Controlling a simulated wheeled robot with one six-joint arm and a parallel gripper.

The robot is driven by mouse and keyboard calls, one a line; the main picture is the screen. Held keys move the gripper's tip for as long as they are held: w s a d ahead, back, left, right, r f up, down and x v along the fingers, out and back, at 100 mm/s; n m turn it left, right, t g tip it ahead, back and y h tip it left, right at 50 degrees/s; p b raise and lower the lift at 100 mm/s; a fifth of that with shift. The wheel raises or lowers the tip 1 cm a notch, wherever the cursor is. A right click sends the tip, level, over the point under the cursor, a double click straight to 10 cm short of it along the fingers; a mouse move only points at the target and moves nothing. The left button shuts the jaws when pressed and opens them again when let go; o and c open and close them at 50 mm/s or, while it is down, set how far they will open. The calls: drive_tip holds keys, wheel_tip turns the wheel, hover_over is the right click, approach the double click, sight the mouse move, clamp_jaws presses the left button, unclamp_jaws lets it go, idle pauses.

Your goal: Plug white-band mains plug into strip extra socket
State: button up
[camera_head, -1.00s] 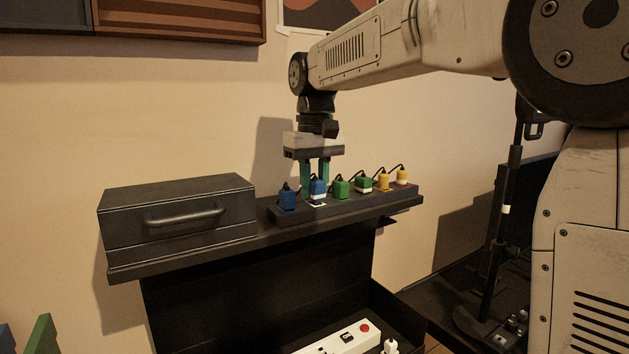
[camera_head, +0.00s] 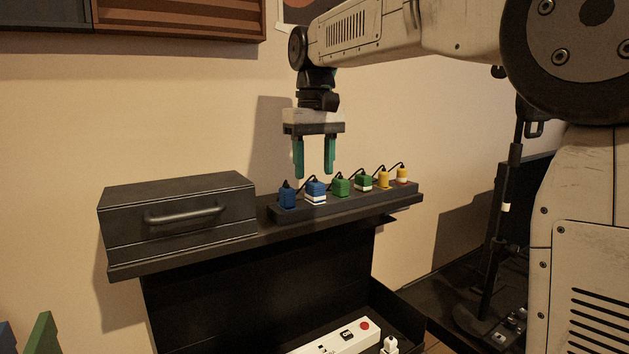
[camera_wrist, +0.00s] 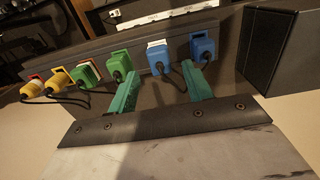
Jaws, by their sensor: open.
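A blue plug with a white band (camera_head: 316,193) stands in the long black holder (camera_head: 345,205) on the shelf, second from the left, with a black cable. My gripper (camera_head: 314,174) is open and empty above this plug, its green fingers clear of it. The wrist view shows the same plug (camera_wrist: 157,57) ahead of and between my open fingers (camera_wrist: 163,84).
A plain blue plug (camera_head: 287,199), a plain green plug (camera_head: 341,188) and a plain yellow plug (camera_head: 383,180) share the holder. A black box with a handle (camera_head: 180,218) stands at the left on the shelf.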

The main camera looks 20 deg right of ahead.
sight(315, 182)
drive_tip(key=shift+r, duration=1.6)
idle(0.5)
